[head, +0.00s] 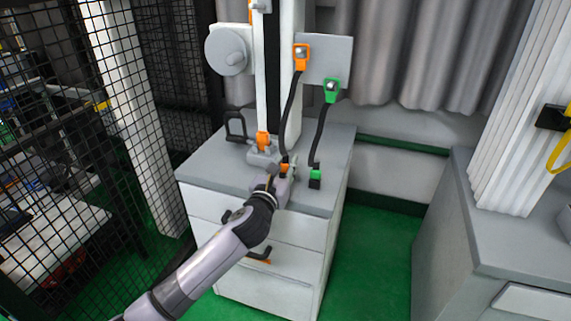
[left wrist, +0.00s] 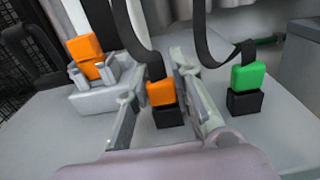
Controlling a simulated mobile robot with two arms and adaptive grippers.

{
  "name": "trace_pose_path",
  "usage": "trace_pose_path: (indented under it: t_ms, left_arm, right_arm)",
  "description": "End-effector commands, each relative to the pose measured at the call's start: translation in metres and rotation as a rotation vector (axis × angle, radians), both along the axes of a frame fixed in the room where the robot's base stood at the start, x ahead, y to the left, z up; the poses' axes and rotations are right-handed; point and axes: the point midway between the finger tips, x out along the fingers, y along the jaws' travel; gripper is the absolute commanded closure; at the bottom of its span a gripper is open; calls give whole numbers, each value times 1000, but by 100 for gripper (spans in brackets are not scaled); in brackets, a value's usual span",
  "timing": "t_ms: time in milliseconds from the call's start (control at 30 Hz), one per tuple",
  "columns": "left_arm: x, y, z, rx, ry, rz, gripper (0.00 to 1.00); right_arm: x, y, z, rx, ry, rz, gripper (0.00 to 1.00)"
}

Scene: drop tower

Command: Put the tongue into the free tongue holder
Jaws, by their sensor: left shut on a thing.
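My left gripper (head: 277,185) reaches over the front of the grey cabinet top. It is shut on an orange tongue (left wrist: 160,93) at the end of a black strap; in the head view this orange piece (head: 284,168) is partly hidden. A black block (left wrist: 168,117) sits directly below the orange piece, between the fingers. A green tongue (left wrist: 248,77) on another strap stands in a black block (left wrist: 245,103) to the right; it also shows in the head view (head: 316,174). I cannot tell which holder is free. My right gripper is not in view.
An orange block (head: 263,139) sits in a grey fixture (left wrist: 105,97) at the white column's foot. Orange (head: 302,56) and green (head: 331,91) pieces hang on a grey plate above, with the straps running down. A black frame (head: 235,127) stands at left.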

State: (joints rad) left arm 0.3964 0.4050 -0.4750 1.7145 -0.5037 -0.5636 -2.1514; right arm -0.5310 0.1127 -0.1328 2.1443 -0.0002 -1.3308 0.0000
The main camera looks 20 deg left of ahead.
Motion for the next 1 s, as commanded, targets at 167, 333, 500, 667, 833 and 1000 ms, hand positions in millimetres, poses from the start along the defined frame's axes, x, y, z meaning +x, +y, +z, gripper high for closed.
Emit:
trace_pose_path:
  t_ms: [167,333,500,667,833,1000]
  left_arm:
    - [0,0,-1,0,0,0,71]
    - [0,0,-1,0,0,0,59]
    - [0,0,-1,0,0,0,55]
    - [0,0,-1,0,0,0,55]
    - [-10,0,-1,1,1,-1,55]
    - [-41,1,-2,2,2,-3,55]
  right_arm:
    - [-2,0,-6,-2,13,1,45]
    - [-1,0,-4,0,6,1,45]
    - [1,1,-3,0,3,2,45]
    - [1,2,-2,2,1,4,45]
    - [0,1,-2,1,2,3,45]
    - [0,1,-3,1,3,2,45]
